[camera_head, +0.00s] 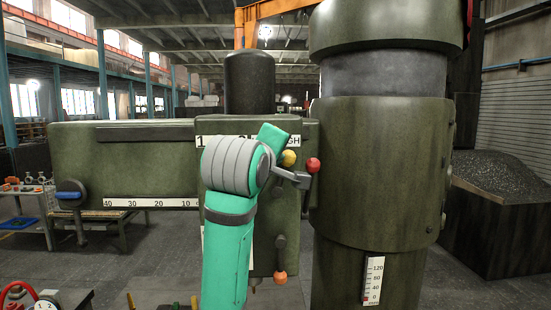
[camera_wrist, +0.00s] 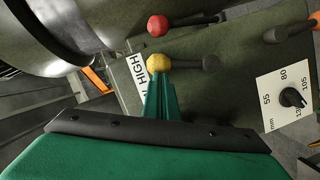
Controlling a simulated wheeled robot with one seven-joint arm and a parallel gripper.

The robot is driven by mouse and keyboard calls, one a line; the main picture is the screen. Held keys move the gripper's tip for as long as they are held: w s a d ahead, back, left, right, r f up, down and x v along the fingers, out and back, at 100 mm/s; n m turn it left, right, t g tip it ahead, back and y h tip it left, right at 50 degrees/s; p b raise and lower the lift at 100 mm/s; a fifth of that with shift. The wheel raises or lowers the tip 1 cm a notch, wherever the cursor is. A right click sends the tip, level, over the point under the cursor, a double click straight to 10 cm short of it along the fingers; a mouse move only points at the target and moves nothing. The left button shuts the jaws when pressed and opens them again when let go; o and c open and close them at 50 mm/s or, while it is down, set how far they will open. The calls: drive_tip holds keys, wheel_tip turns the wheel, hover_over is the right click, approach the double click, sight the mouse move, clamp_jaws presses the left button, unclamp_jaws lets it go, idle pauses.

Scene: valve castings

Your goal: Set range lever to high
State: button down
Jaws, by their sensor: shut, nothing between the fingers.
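A lever with a yellow ball knob (camera_wrist: 159,61) stands out from the green machine head, beside a white label reading HIGH (camera_wrist: 148,82). The yellow knob also shows in the head view (camera_head: 289,158), just right of my arm. My gripper (camera_wrist: 161,84) is shut and empty. Its green fingertips are at the yellow knob in the wrist view; I cannot tell whether they touch it. The left part of the label strip is partly hidden by my arm in the head view, where HIGH (camera_head: 291,141) shows only in part.
A red-knobbed lever (camera_head: 313,165) is close beside the yellow one. An orange-knobbed lever (camera_head: 280,278) hangs lower. A dial (camera_wrist: 292,97) marked in mm is on the machine at right in the wrist view. The thick column (camera_head: 380,170) stands close to the right.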

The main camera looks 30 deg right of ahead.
drive_tip(key=w+a+r+v, duration=0.1)
drive_tip(key=a+v, duration=0.1)
drive_tip(key=v, duration=1)
drive_tip(key=shift+a, duration=0.2)
drive_tip(key=shift+w, duration=0.15)
